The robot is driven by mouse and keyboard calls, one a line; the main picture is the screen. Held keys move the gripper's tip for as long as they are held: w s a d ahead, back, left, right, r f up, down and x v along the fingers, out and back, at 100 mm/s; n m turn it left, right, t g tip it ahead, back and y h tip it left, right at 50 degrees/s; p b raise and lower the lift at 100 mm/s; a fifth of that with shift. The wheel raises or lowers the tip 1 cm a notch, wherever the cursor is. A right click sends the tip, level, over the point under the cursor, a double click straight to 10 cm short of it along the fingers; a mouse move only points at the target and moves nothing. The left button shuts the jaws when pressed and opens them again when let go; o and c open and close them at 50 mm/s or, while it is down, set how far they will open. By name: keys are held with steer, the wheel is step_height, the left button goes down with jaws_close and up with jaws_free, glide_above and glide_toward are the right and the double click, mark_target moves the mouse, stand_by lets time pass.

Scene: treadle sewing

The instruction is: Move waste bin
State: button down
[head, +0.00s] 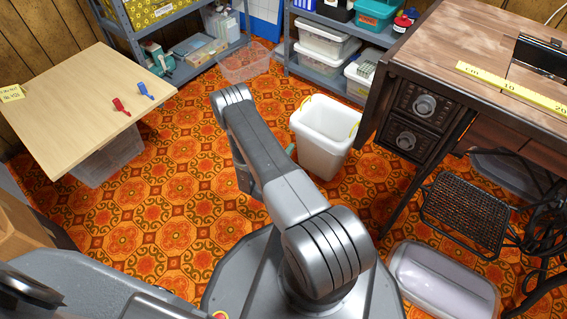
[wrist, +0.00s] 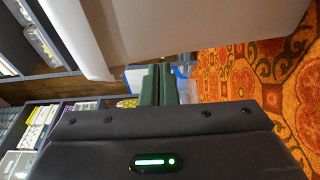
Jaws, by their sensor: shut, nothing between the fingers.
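The waste bin (head: 322,150) is a white, open-topped tub with yellow handles. It stands upright on the patterned floor, left of the sewing table, and looks empty. In the wrist view its pale wall (wrist: 185,28) fills the top, close to my fingers. My gripper (wrist: 158,84) has dark green fingers, shut together with nothing between them. In the head view only a small green part of my gripper (head: 290,150) shows at the bin's left side; my arm hides the rest. I cannot tell whether the fingers touch the bin.
The wooden sewing table (head: 460,50) with its treadle (head: 465,212) stands at right. A clear lidded box (head: 443,280) lies on the floor below. Shelves (head: 335,52) line the back, with a clear crate (head: 245,65) before them. A pale table (head: 85,90) is at left. Floor left of the bin is clear.

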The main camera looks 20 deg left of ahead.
mark_target(344, 131)
steer(key=shift+w+d+b, duration=0.2)
steer(key=shift+w+d, duration=0.3)
steer(key=shift+d, duration=0.25)
steer(key=shift+w+d+b, duration=0.2)
steer(key=shift+w+d, duration=0.25)
steer(key=shift+d, duration=0.3)
steer(key=shift+w, duration=0.1)
steer(key=w+d, duration=0.4)
steer(key=d, duration=0.1)
steer(key=w+d, duration=0.3)
steer(key=d, duration=0.2)
steer(key=w+d, duration=0.4)
steer(key=d, duration=0.1)
steer(key=shift+w+d, duration=0.1)
steer(key=shift+w, duration=0.25)
